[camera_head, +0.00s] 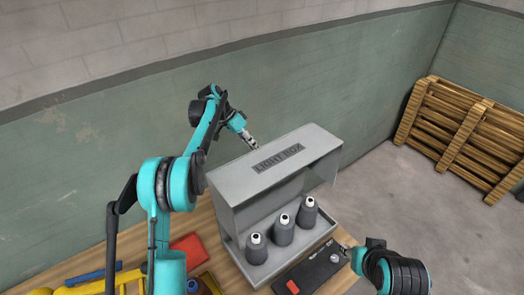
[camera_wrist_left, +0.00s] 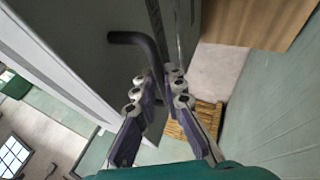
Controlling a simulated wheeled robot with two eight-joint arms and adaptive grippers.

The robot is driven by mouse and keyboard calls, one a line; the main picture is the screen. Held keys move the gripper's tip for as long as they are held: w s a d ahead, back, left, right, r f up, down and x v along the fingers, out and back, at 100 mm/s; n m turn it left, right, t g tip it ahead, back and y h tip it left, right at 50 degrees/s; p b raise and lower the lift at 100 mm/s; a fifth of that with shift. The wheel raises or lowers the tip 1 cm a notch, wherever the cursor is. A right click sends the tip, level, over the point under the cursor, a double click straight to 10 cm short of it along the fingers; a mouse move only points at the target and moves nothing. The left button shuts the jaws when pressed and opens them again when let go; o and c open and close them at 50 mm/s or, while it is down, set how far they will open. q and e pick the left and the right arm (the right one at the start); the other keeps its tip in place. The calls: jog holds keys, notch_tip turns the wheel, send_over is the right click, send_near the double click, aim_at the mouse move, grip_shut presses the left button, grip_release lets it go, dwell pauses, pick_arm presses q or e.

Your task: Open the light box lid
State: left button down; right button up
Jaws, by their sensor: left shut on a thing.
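The grey light box (camera_head: 232,183), labelled LIGHT BOX on its top, stands on the wooden table. Its near side shows open, with three dark grey cones (camera_head: 283,232) with white tips in a row on its base. I cannot tell which panel is the lid. My left gripper (camera_head: 252,144) is behind the box's far top edge. In the left wrist view, my left gripper (camera_wrist_left: 158,84) is shut on a dark bent handle (camera_wrist_left: 130,38) beside a grey panel (camera_wrist_left: 85,30). My right gripper (camera_head: 346,249) is low at the box's front right; its fingers are too small to read.
A black panel (camera_head: 318,268) with a red button lies in front of the box, close to my right gripper. A red object (camera_head: 188,248) and yellow and blue items lie at the table's left. Wooden pallets (camera_head: 462,135) lean on the far right wall.

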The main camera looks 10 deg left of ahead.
pick_arm(q)
jog(key=shift+w+a+f+g+h, duration=0.3)
jog(key=shift+w+a+f, duration=0.1)
jog(key=shift+w+f, duration=0.1)
jog(key=shift+r, duration=0.15)
jog(key=c, duration=1.6)
grip_release()
jog(key=shift+w, duration=0.1)
jog(key=v, duration=0.7)
jog(key=shift+w, duration=0.35)
jog(key=shift+a, duration=0.1)
